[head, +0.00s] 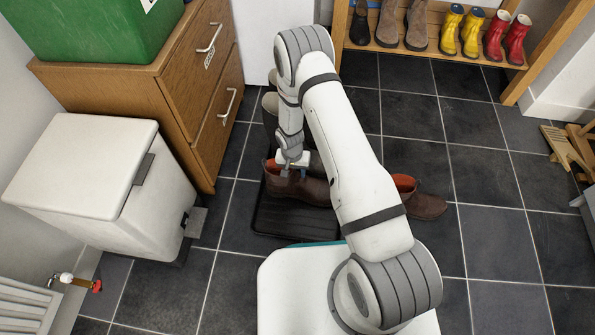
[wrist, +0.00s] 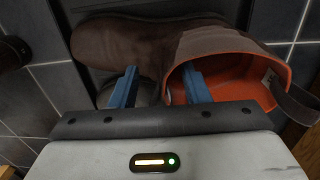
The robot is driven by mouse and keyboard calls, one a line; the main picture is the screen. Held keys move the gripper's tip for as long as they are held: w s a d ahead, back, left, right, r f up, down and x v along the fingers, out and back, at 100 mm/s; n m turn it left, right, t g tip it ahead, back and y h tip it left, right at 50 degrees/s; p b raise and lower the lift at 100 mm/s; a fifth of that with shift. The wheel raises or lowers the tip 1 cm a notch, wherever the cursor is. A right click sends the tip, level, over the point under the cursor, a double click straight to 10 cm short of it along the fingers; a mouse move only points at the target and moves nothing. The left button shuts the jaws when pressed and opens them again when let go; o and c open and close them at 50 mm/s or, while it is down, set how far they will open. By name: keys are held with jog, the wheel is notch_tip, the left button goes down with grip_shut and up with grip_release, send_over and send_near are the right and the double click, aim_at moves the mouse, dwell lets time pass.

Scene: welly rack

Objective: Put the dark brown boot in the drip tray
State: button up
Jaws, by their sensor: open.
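The dark brown boot (head: 312,190) with an orange lining rests on the black drip tray (head: 275,220), toward its back edge. It also shows in the wrist view (wrist: 125,45), with its orange opening facing the camera. My gripper (head: 292,172) is at the boot's opening. In the wrist view my gripper's blue fingers (wrist: 160,88) are apart, with the near wall of the boot's opening around them; the right finger overlaps the opening. Whether either finger touches the boot is unclear. My arm hides part of the tray.
Another brown boot with orange lining (head: 425,203) lies on the tiles right of my arm. More boots (head: 270,105) stand behind my gripper, partly hidden. A rack (head: 435,50) holds several boots at the back. A white bin (head: 100,180) and drawers (head: 190,90) stand left.

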jog(key=s+d+r+n+p, duration=0.1)
jog(key=d+r+p, duration=0.15)
jog(key=r, duration=1.55)
jog(key=s+d+r+p, duration=0.2)
jog(key=d+r, duration=0.1)
jog(key=r, duration=1.5)
jog(key=s+d+r, duration=0.3)
jog(key=s+r, duration=0.5)
jog(key=s, duration=0.1)
jog(key=s+d+r+n+t, duration=0.1)
jog(key=s+d+r, duration=0.2)
jog(key=s+r, duration=0.5)
jog(key=shift+s+d+n+y, duration=0.2)
jog(key=shift+s+n+y, duration=0.15)
jog(key=shift+s, duration=0.7)
